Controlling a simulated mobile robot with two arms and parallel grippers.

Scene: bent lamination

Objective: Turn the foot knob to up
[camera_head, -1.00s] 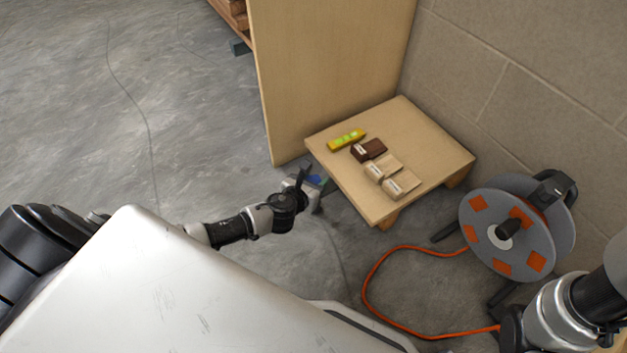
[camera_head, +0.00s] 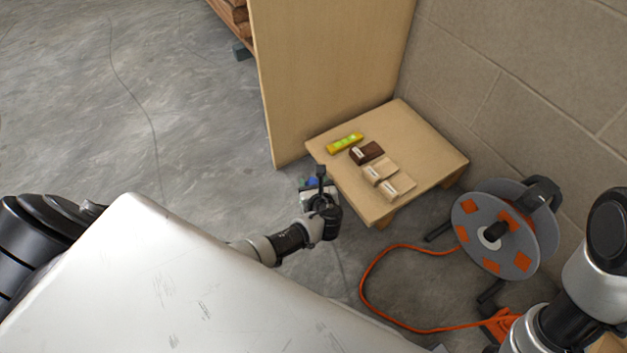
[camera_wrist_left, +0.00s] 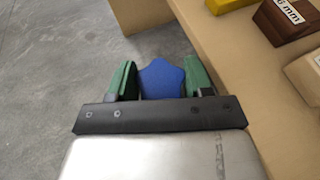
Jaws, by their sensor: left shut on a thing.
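The blue star-shaped knob (camera_wrist_left: 162,79) sits between the green fingers of my left gripper (camera_wrist_left: 160,85) in the left wrist view. The fingers are shut on it from both sides. In the head view, my left gripper (camera_head: 312,185) is low beside the near left edge of the low wooden platform. The knob there is a small blue patch (camera_head: 313,182), mostly hidden by the wrist. What the knob is mounted on is hidden. My right arm shows at the right edge, but its gripper is out of view.
The low platform (camera_head: 430,140) carries a yellow-green level (camera_head: 345,143), a dark brown block (camera_head: 367,153) and two pale labelled blocks (camera_head: 379,171). A tall wooden panel (camera_head: 325,75) stands behind. A cable reel (camera_head: 490,235) and orange cord (camera_head: 372,275) lie right. Floor at left is clear.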

